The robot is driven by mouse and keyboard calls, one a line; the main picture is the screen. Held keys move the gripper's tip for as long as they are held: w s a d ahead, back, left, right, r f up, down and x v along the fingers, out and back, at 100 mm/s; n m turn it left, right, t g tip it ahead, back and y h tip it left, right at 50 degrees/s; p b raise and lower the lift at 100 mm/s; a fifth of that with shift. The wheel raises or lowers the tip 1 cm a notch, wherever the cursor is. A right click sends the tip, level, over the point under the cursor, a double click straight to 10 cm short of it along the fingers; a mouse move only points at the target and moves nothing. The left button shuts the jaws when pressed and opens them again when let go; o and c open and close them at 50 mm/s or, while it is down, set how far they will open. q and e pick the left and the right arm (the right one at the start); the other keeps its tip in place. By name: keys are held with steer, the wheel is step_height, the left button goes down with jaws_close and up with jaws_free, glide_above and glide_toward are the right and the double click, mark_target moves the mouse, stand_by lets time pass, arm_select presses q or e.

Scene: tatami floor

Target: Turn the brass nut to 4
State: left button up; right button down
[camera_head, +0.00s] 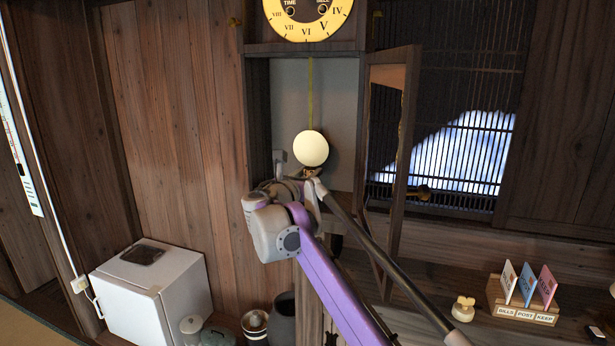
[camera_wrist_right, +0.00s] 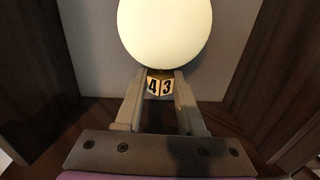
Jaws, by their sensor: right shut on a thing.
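The brass nut (camera_wrist_right: 160,86) sits just under the pale round pendulum bob (camera_head: 311,149) of the wall clock. In the right wrist view, the nut shows two white faces with black numerals, 4 on the left and 3 on the right, with the edge between them facing the camera. The bob (camera_wrist_right: 165,32) fills the top of that view. My right gripper (camera_wrist_right: 160,92) has one finger on each side of the nut and is shut on it. In the head view, my right gripper (camera_head: 309,181) largely hides the nut. My left gripper is not in view.
The open clock door (camera_head: 393,150) stands to the right of my right gripper, and the case's left wall (camera_head: 258,120) is close on the left. The clock dial (camera_head: 306,15) is above. A card holder (camera_head: 520,305) and a white box (camera_head: 150,285) stand lower down.

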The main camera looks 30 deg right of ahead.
steer(key=n+t+y, duration=0.2)
steer(key=shift+s+d+r+t, duration=0.1)
steer(key=shift+s+d+t, duration=0.05)
steer(key=shift+t, duration=0.15)
steer(key=shift+n+t+y+p, duration=0.6)
steer(key=shift+n+y, duration=0.1)
steer(key=shift+y, duration=0.5)
